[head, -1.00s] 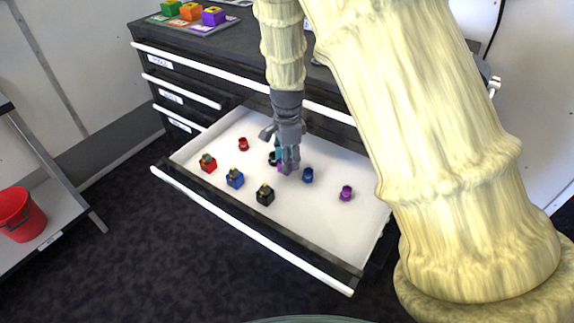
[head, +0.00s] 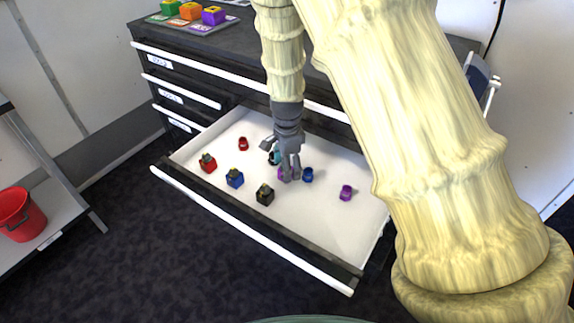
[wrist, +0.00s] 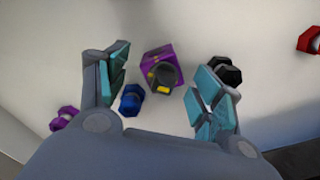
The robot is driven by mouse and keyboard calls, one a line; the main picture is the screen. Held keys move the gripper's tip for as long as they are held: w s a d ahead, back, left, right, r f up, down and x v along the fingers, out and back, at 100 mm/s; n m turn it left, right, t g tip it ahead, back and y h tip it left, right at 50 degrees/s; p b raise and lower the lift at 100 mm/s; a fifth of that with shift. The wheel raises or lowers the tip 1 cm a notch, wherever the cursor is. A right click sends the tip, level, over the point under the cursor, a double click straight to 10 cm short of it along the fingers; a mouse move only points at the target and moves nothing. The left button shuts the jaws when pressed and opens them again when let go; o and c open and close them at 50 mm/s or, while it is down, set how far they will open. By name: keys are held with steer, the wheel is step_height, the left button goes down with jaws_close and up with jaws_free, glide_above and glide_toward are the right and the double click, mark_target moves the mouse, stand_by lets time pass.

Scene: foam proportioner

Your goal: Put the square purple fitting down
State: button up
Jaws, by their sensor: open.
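The square purple fitting (wrist: 158,70) sits in the open white-lined drawer (head: 310,222). In the wrist view it lies between my open fingers and a little ahead of them, touching neither finger pad. In the head view it is mostly hidden behind my gripper (head: 288,176), with a small purple part (head: 281,174) showing. My gripper also shows in the wrist view (wrist: 163,95); its jaws are apart with nothing held. I cannot tell its exact height above the drawer floor.
Near my gripper are a round blue fitting (head: 307,175) and a black fitting (wrist: 226,71). Square red (head: 208,164), blue (head: 235,178) and black (head: 265,195) fittings stand towards the drawer front. Round red (head: 243,144) and purple (head: 346,193) fittings stand apart. The drawer's front right is clear.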

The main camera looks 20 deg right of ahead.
steer(key=shift+r, duration=0.1)
step_height(320, 180, up, 12)
steer(key=shift+p, duration=0.45)
stand_by(1.3)
